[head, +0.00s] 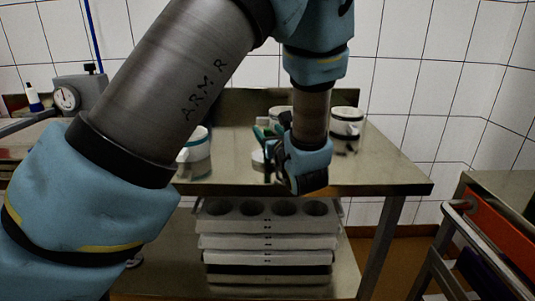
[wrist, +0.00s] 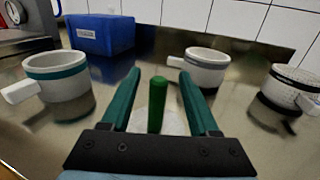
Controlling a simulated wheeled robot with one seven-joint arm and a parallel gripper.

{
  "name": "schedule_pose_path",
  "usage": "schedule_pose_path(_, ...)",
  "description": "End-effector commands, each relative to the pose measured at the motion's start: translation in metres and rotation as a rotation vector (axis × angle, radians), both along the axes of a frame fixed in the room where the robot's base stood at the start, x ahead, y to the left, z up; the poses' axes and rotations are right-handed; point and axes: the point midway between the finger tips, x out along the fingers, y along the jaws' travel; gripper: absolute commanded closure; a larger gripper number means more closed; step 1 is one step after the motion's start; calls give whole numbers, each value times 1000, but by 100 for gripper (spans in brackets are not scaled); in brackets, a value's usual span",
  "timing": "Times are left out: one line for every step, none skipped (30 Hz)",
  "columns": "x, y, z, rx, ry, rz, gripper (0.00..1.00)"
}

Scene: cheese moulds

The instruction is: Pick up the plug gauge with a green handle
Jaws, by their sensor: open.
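The plug gauge's green handle (wrist: 156,104) stands upright in the wrist view. It appears between the two teal fingers of my gripper (wrist: 160,75), with a visible gap on each side. A pale part (wrist: 174,122) shows low beside the handle, partly hidden by the gripper. My gripper is open and holds nothing. In the head view my gripper (head: 268,140) is low over the metal table, and my wrist hides most of what is around the fingers. A small white shape (head: 258,158) shows beside the fingers there.
White handled cups surround the spot: one with a teal band (wrist: 60,76) at left, one behind (wrist: 206,68), one at right (wrist: 289,88). A blue box (wrist: 100,34) stands at the back left. Stacked trays (head: 268,226) sit below the table (head: 385,170).

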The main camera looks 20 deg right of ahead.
Motion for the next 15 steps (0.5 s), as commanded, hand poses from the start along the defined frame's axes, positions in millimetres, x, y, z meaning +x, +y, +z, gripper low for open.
schedule_pose_path(8,0,2,0,-1,4,39)
schedule_pose_path(13,0,3,-1,-2,4,39)
schedule_pose_path(20,0,3,0,-2,5,39)
schedule_pose_path(24,-1,2,0,-2,4,39)
schedule_pose_path(28,-1,2,-1,-2,4,39)
schedule_pose_path(33,-2,2,-1,-2,3,39)
schedule_pose_path(35,-3,1,-1,-1,3,39)
schedule_pose_path(37,-3,1,-1,-1,2,39)
schedule_pose_path(38,-3,1,-1,-1,1,39)
schedule_pose_path(38,-3,0,-1,-1,1,39)
schedule_pose_path(38,-3,0,-1,-1,1,39)
schedule_pose_path(38,-3,0,-1,-1,1,39)
schedule_pose_path(37,-3,0,-1,-1,1,39)
schedule_pose_path(37,-3,0,-1,-1,1,39)
schedule_pose_path(37,-3,0,-1,-1,1,42)
